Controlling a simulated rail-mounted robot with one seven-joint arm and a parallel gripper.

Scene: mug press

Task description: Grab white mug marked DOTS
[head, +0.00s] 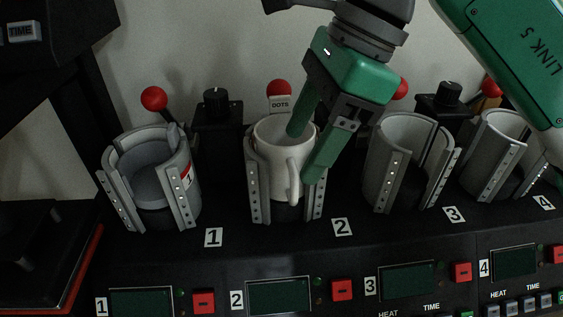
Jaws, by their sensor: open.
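A white mug (270,166) stands upright in the open clamp of press 2 (255,196). Its handle (294,182) points toward the camera, slightly right. A small tag reading DOTS (280,104) shows just behind the mug, under a red knob; no marking shows on the mug's visible side. My green gripper (305,156) is open and tilted at the mug's right side. One finger reaches over or into the mug's mouth, and the other is outside the right wall, near the handle. I cannot tell whether either finger touches the mug.
Press 3 (387,180) and press 4 (490,170) stand to the right. Red-knobbed levers (154,98) and black dial boxes (217,130) rise behind. A panel with displays and red buttons (342,290) runs along the front.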

